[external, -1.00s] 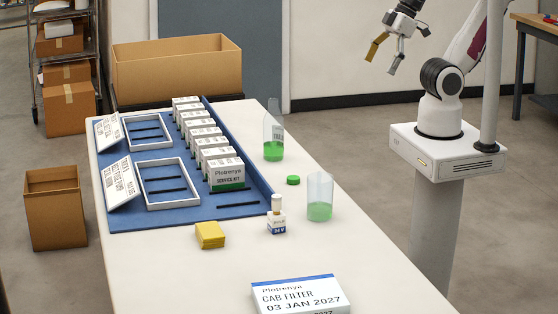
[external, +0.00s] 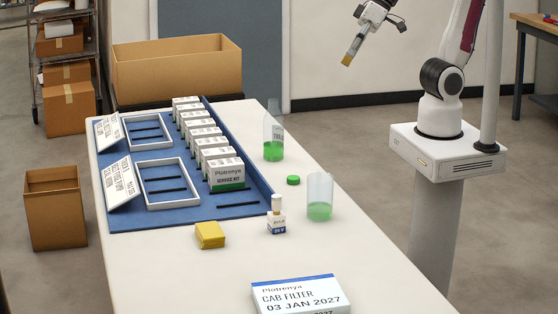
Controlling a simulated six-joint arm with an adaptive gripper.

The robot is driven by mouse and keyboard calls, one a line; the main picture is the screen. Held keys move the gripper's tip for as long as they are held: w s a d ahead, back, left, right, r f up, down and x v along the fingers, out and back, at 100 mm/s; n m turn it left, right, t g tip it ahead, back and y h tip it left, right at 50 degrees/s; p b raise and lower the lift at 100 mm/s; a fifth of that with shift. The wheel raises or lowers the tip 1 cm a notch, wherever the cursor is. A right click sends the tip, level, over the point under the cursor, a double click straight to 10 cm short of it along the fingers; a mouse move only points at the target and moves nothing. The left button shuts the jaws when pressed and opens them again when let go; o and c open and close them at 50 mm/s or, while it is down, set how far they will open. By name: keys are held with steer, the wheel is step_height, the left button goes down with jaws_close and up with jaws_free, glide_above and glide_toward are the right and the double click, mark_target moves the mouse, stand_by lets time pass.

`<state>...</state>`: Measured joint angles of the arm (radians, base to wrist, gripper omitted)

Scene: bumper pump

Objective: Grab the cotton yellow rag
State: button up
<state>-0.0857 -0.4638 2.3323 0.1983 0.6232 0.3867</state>
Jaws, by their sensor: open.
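The yellow rag (external: 210,235) is a small folded block lying on the white table, in front of the blue mat. Nothing covers it. My gripper (external: 349,60) is high in the air at the top of the view, beyond the table's right edge. It is open and holds nothing visible. It is well above and behind the rag, far to its right in the picture.
Right of the rag stand a small white bottle (external: 277,216), a clear beaker with green liquid (external: 320,198), a green cap (external: 293,180) and a green-filled bottle (external: 273,138). A cab filter box (external: 299,296) lies in front. The blue mat (external: 190,216) holds white boxes and trays.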

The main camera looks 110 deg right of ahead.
steer(key=w+a+r+m+t+y, duration=0.1)
steer(key=w+a+m, duration=0.3)
steer(key=w, duration=0.5)
steer(key=w+a+m+t, duration=0.1)
steer(key=w+a+m, duration=0.35)
steer(key=w, duration=0.55)
steer(key=m+t+h, duration=0.3)
steer(key=m+h, duration=0.4)
steer(key=m, duration=1.9)
glide_above(209, 234)
steer(key=s, duration=0.5)
step_height(209, 234, down, 30)
steer(key=shift+d+f+m+h, duration=0.4)
steer(key=shift+f+m, duration=0.05)
steer(key=shift+m, duration=0.1)
steer(key=shift+f, duration=2.9)
